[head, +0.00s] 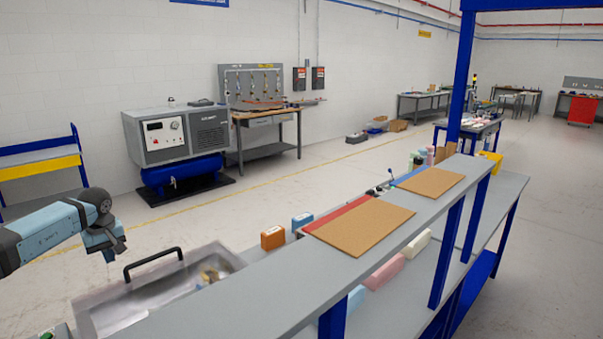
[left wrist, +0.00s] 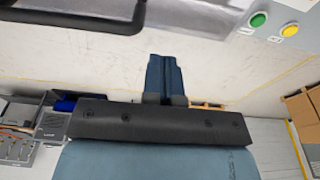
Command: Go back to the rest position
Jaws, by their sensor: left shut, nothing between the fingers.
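My left gripper (head: 112,247) is at the left of the head view, at the end of my blue-grey arm. It hangs in the air to the left of a metal machine (head: 205,272) with a black handle (head: 153,263). In the left wrist view, its blue fingers (left wrist: 165,76) are together with nothing between them. The black handle (left wrist: 80,18) also shows there at the top left, apart from the fingers. My right gripper is not in view.
A grey shelf (head: 225,308) on blue posts runs along the front, with brown boards (head: 360,227) on it. An orange block (head: 273,237) and a blue block (head: 302,220) stand behind it. Green (left wrist: 258,20) and yellow (left wrist: 290,30) buttons show in the wrist view. Open floor lies behind.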

